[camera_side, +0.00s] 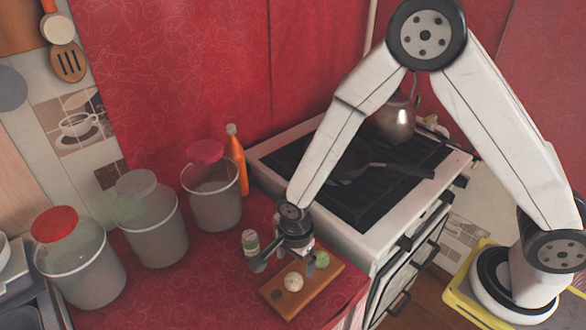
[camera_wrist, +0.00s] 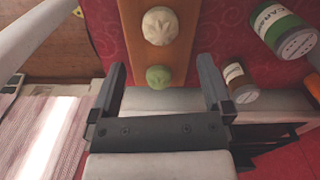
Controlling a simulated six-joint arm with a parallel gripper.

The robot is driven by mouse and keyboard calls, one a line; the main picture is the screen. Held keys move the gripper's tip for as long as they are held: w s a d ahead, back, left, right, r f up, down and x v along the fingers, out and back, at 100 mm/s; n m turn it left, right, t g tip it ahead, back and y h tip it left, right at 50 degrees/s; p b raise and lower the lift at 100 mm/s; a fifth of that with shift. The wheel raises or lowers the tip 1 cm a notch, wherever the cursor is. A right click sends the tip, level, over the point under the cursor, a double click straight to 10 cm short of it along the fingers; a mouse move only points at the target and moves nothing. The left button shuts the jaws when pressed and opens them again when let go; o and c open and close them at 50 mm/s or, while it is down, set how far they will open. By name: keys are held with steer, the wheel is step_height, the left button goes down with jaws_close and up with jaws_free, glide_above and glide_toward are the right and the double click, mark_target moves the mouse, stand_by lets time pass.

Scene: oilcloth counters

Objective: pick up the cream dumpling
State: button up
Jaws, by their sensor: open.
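The cream dumpling (camera_side: 293,281) is pale and round and sits on a wooden board (camera_side: 309,292) on the red counter. In the wrist view the cream dumpling (camera_wrist: 159,26), with a pleated top, lies beyond my fingertips near the upper edge. A green dumpling (camera_side: 322,259) sits on the same board, and in the wrist view it (camera_wrist: 158,77) appears between my fingers, nearer than the cream one. My gripper (camera_side: 283,264) is open and empty over the far part of the board. The wrist view shows both fingers of my gripper (camera_wrist: 161,66) spread apart.
A green-labelled can (camera_side: 251,242) stands close behind my gripper. In the wrist view a small brown jar (camera_wrist: 239,82) is just right of my right finger. Lidded buckets (camera_side: 150,225) and an orange bottle (camera_side: 237,162) stand behind. The stove (camera_side: 345,240) borders the counter on the right.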

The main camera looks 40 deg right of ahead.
mark_target(294, 277)
steer(key=shift+f, duration=0.8)
steer(key=shift+f, duration=0.1)
steer(key=shift+a+f, duration=0.2)
steer(key=shift+f, duration=2.3)
steer(key=c, duration=0.7)
